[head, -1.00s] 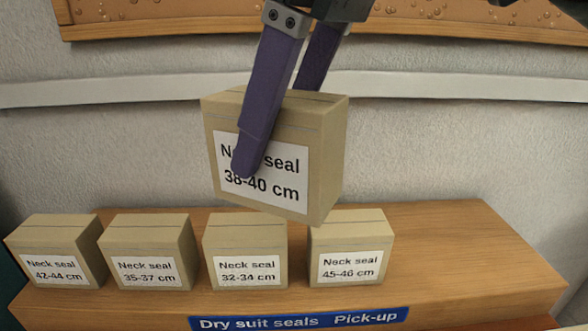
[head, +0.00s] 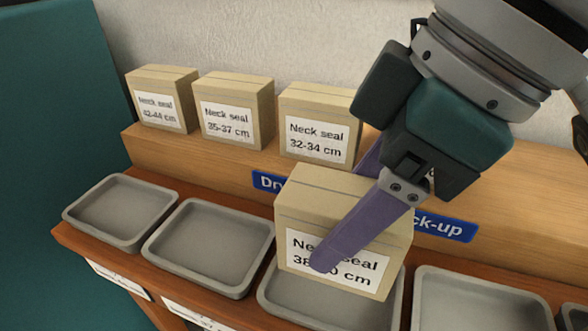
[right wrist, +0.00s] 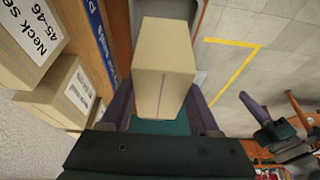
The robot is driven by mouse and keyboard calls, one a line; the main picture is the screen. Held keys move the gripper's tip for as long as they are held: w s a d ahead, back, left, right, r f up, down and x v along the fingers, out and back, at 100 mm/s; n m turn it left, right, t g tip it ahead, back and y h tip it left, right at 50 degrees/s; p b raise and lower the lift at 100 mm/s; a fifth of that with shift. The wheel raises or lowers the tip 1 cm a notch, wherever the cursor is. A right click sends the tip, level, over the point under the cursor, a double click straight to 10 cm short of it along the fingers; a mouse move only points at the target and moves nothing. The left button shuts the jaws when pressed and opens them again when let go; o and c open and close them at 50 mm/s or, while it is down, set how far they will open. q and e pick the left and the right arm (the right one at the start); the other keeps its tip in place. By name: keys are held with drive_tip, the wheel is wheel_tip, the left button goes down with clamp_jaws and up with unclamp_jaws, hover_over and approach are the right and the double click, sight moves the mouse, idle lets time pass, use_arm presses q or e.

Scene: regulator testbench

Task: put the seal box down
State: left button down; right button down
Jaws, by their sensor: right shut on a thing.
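The seal box (head: 340,215), a tan carton with a white label reading "Neck seal 38-40 cm", is upright and slightly turned in the head view. My right gripper (head: 345,215) is shut on it, with a purple finger across its front label. The box hides part of a grey tray (head: 320,312) behind and below it; I cannot tell whether it touches the tray. In the right wrist view the box (right wrist: 163,65) sits between the two purple fingers (right wrist: 160,105).
Empty grey trays stand at left (head: 120,210), beside it (head: 205,245) and at right (head: 475,305). Behind, a wooden step (head: 215,160) carries boxes marked 42-44 (head: 162,100), 35-37 (head: 233,112) and 32-34 (head: 315,125). A blue sign (head: 445,225) is partly hidden.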

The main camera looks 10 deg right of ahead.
wheel_tip(320, 180, down, 4)
drive_tip(key=shift+f+b, duration=0.1)
drive_tip(key=shift+b, duration=0.5)
drive_tip(key=shift+f, duration=0.35)
drive_tip(key=shift+f, duration=0.1)
drive_tip(key=shift+c, duration=0.6)
unclamp_jaws()
